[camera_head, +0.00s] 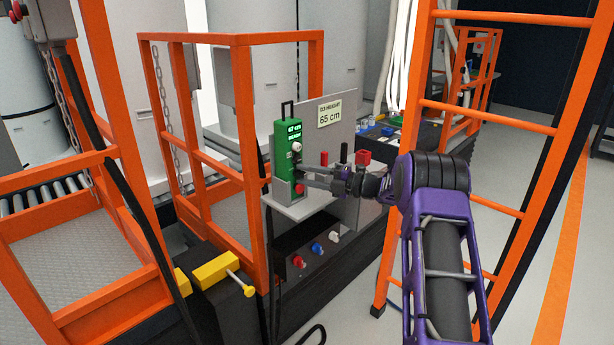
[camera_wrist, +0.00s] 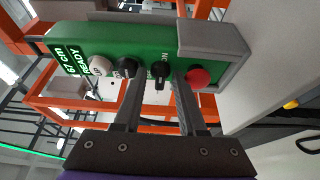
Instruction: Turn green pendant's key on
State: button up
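The green pendant (camera_head: 287,150) stands upright in a grey holder on a small shelf. Its display reads about 67 cm READY. In the wrist view the pendant (camera_wrist: 120,42) lies sideways, with a white button (camera_wrist: 98,65), a black button (camera_wrist: 127,67), the black key (camera_wrist: 160,76) and a red button (camera_wrist: 199,77) in a row. An "ON" mark shows beside the key. My gripper (camera_wrist: 157,82) is open, with its fingers on either side of the key and gaps visible between. In the head view my gripper (camera_head: 308,176) reaches the pendant's lower front, hiding the key.
A sign (camera_head: 330,112) reading D3 HEIGHT 65 cm is on the grey panel behind. The grey shelf (camera_head: 305,207) lies below my gripper. Orange railings (camera_head: 256,170) stand left of the pendant, and an orange ladder (camera_head: 480,115) stands right, near my arm. Red, blue and white knobs (camera_head: 317,248) sit below.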

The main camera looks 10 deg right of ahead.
jog(key=shift+d, duration=0.1)
jog(key=v, duration=1.7)
jog(key=shift+d, duration=0.15)
jog(key=shift+w, duration=0.1)
